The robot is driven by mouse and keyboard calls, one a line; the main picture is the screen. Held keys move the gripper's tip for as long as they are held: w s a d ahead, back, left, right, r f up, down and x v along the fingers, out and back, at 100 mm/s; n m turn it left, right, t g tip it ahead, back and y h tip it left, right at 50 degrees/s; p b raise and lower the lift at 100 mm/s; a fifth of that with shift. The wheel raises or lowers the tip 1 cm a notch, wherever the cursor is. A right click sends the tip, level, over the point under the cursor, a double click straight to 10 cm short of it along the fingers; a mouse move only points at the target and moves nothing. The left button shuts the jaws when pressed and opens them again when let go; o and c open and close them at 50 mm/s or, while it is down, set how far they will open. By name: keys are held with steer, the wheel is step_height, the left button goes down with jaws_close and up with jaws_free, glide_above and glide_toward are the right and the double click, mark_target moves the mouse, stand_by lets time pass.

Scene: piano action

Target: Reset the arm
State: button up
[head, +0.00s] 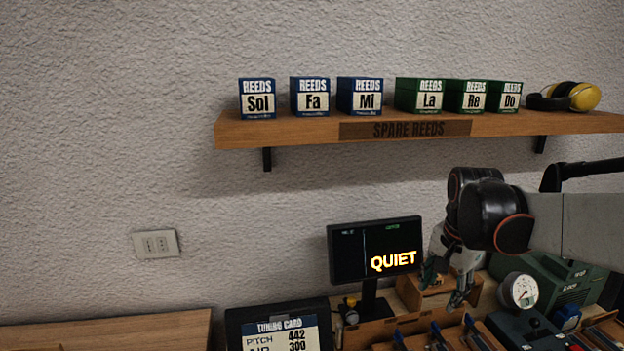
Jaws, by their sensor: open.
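My gripper (449,288) hangs at the end of my arm on the right of the head view, with its fingers pointing down. It is open, and no object shows between its fingers. It is above the wooden bench area, just right of a black monitor (345,258) that reads "QUIET". The gripper and wrist hide part of what lies behind them.
A wooden shelf (285,131) holds blue and green reed boxes and yellow ear defenders (584,97). Below are a tuning card (283,335), a round gauge (519,291) and a green machine (560,283). A bare wooden surface (110,334) lies lower left.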

steer(key=s+a+n+t, duration=0.1)
steer(key=s+a+n, duration=0.1)
steer(key=s, duration=0.4)
steer(key=s+a+n+t, duration=0.2)
steer(key=s+a+n, duration=0.1)
steer(key=s+n, duration=0.2)
steer(key=s+a+f+n+t, duration=0.1)
steer(key=s+a+n+t, duration=0.1)
steer(key=s+n, duration=0.2)
steer(key=s, duration=0.3)
steer(key=shift+a, duration=0.3)
